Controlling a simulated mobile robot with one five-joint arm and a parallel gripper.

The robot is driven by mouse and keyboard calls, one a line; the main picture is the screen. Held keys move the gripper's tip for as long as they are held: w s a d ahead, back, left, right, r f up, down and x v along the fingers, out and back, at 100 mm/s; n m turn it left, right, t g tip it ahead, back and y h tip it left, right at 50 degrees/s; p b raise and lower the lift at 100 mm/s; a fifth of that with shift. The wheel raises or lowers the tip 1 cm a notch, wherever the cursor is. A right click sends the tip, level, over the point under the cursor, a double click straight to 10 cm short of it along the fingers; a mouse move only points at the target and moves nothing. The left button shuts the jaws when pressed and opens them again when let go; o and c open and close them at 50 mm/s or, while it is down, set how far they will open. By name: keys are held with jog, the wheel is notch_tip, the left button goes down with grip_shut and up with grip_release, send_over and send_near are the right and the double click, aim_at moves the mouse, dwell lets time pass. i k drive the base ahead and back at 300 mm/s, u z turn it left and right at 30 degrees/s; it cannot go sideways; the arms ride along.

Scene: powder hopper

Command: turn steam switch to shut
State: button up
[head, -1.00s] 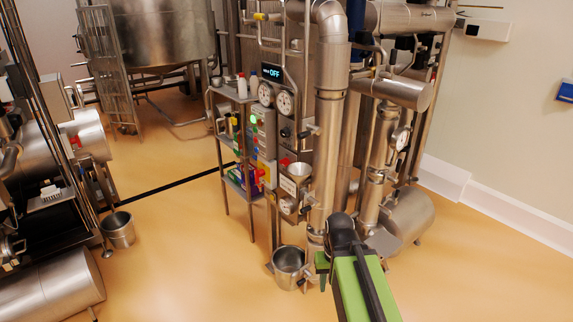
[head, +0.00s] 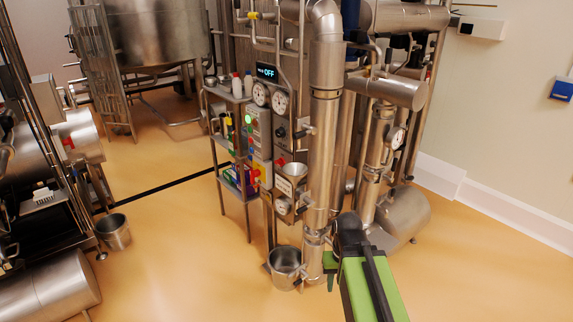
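A metal control panel (head: 283,150) stands mid-picture in the head view, left of a thick vertical steel pipe. A small dark knob (head: 281,132) sits on it below two round gauges; it may be the steam switch, but its label and position are too small to read. A display (head: 267,72) above the gauges reads "OFF". My green and black arm reaches in from the bottom right. The green part at its far end, seemingly my gripper (head: 330,263), is low beside the pipe's foot, well below the panel. Its fingers cannot be made out.
A steel bucket (head: 286,266) stands on the floor under the panel, close to my arm. A shelf rack (head: 229,150) with bottles adjoins the panel's left. Another bucket (head: 114,232) stands further left. The orange floor in front is clear.

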aim_at(281, 162)
jog(key=z, duration=1.35)
jog(key=i, duration=1.7)
jog(key=z, duration=6)
jog(key=i, duration=0.2)
jog(key=z, duration=1.95)
jog(key=i, duration=1.55)
jog(key=u, duration=0.15)
